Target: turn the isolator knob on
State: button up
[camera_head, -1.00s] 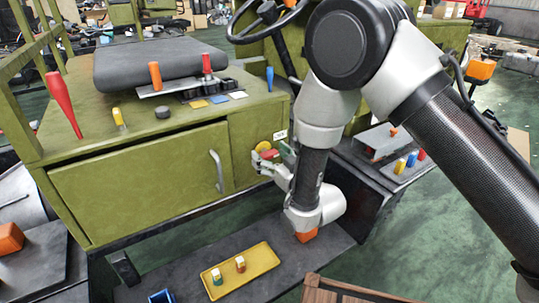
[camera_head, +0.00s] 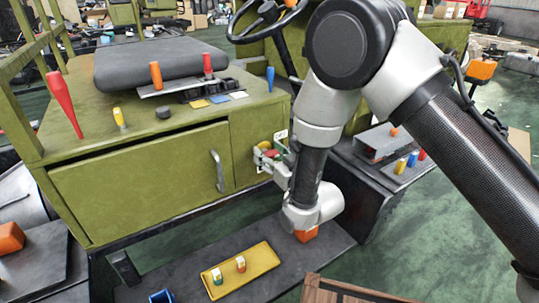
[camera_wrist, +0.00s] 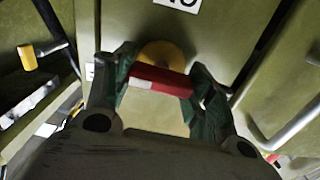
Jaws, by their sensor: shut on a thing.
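The isolator knob is a red bar handle with a white end, set on a yellow disc on the green cabinet front. In the wrist view the red handle (camera_wrist: 165,80) lies roughly crosswise with its white end to the left, and the yellow disc (camera_wrist: 163,53) shows behind it. My gripper (camera_wrist: 163,84) is shut on the handle, one finger at each end. In the head view the knob (camera_head: 272,154) is partly hidden by my gripper (camera_head: 267,158). A white label (camera_wrist: 178,3) is cut off at the top of the wrist view.
The green cabinet door (camera_head: 140,185) with a metal handle (camera_head: 217,171) is left of the knob. A yellow tray (camera_head: 262,260) with small parts lies on the dark step below. A steering wheel (camera_head: 265,22) and a black seat (camera_head: 160,65) are above.

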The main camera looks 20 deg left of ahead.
jog(key=m, duration=0.4)
jog(key=shift+m, duration=0.4)
jog(key=m, duration=0.4)
jog(key=shift+w+d+f, duration=0.1)
jog(key=m, duration=0.4)
jog(key=shift+m, duration=0.4)
jog(key=shift+f+m, duration=0.15)
jog(key=shift+m, duration=1.65)
jog(key=o, duration=1)
jog(key=v, duration=1.2)
